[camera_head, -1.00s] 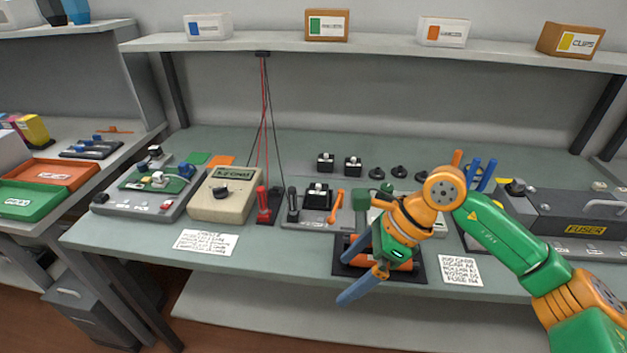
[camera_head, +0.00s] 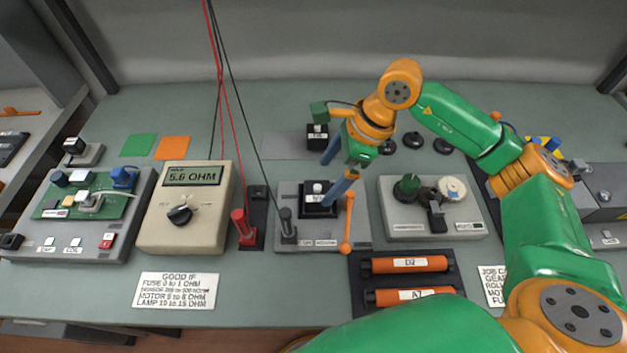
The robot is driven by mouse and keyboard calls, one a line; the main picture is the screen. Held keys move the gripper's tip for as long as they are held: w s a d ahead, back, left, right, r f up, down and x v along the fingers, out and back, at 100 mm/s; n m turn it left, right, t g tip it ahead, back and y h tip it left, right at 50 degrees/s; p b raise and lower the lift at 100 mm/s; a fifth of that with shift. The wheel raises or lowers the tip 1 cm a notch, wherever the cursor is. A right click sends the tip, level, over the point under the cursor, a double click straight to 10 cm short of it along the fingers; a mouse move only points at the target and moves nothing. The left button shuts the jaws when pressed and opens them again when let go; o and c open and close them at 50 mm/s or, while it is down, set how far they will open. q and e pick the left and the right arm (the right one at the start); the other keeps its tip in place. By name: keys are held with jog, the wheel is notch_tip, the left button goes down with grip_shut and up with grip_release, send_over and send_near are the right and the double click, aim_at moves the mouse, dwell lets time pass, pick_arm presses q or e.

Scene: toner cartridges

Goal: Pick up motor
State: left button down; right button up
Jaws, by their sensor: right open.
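A black block-shaped motor with a pale round top (camera_head: 317,189) sits on the grey test fixture (camera_head: 290,190), between a dark post and an orange lever. A similar black block (camera_head: 317,138) stands behind it on the bench. My right gripper (camera_head: 329,184) reaches down from the upper right above the fixture. Its two blue fingers are apart with nothing between them. The near finger overlaps the motor's right side in the view; I cannot tell whether it touches. My left gripper is not in view.
A beige meter (camera_head: 184,208) reads 5.6 OHM. Red and black leads hang down to the fixture area. A black tray (camera_head: 360,285) with orange rollers lies in front, and a grey fixture with knobs (camera_head: 433,207) stands right.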

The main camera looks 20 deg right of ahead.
aim_at(321, 189)
jog(key=x, duration=0.2)
jog(key=p+x, duration=0.1)
jog(key=x, duration=0.1)
jog(key=shift+s+a+f, duration=0.1)
jog(key=shift+s+a, duration=0.05)
jog(key=shift+s, duration=0.25)
jog(key=shift+w+f, duration=0.25)
jog(key=shift+w, duration=0.05)
jog(key=shift+s+r, duration=0.1)
jog(key=shift+s, duration=0.1)
jog(key=c, duration=0.8)
jog(key=shift+w, duration=0.1)
grip_shut()
